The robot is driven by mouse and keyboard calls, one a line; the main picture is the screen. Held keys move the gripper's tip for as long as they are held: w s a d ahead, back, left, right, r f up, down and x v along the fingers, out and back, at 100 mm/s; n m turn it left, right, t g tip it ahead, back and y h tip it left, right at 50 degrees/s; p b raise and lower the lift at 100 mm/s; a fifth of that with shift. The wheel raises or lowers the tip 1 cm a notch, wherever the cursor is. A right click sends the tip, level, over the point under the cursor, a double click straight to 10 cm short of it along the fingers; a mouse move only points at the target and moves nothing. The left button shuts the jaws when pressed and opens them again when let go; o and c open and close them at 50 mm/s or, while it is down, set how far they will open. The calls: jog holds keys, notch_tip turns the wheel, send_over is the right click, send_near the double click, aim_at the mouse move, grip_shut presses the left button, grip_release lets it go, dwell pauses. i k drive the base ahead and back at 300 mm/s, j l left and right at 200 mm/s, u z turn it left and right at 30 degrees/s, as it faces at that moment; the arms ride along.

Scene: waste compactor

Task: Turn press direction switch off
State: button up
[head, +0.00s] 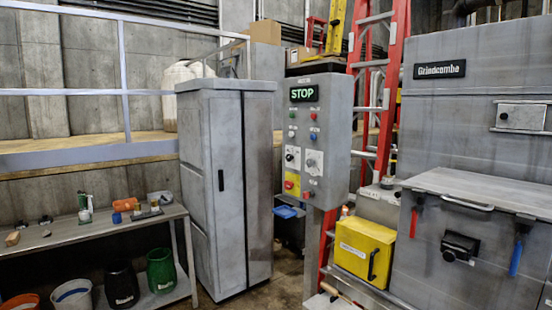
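A grey control panel (340,150) stands on a post in the middle of the head view. Its display (303,94) shows STOP in green letters. Below it are small coloured buttons and lamps. A black knob (292,157) sits on a white plate, and another switch (313,163) sits on a pale plate to its right. A red button (289,185) is on a yellow plate underneath. The labels are too small to read, so I cannot tell which is the press direction switch or how it is set. My gripper is not in view.
A tall grey cabinet (228,180) stands left of the panel. A red ladder (398,50) rises behind the panel. A workbench (110,228) with small items is at left.

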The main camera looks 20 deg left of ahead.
aim_at(289, 158)
jog(key=i+j+u, duration=0.25)
jog(key=i+j, duration=0.7)
jog(key=j, duration=0.25)
jog(key=i+j+u, duration=0.3)
jog(key=i+j, duration=0.75)
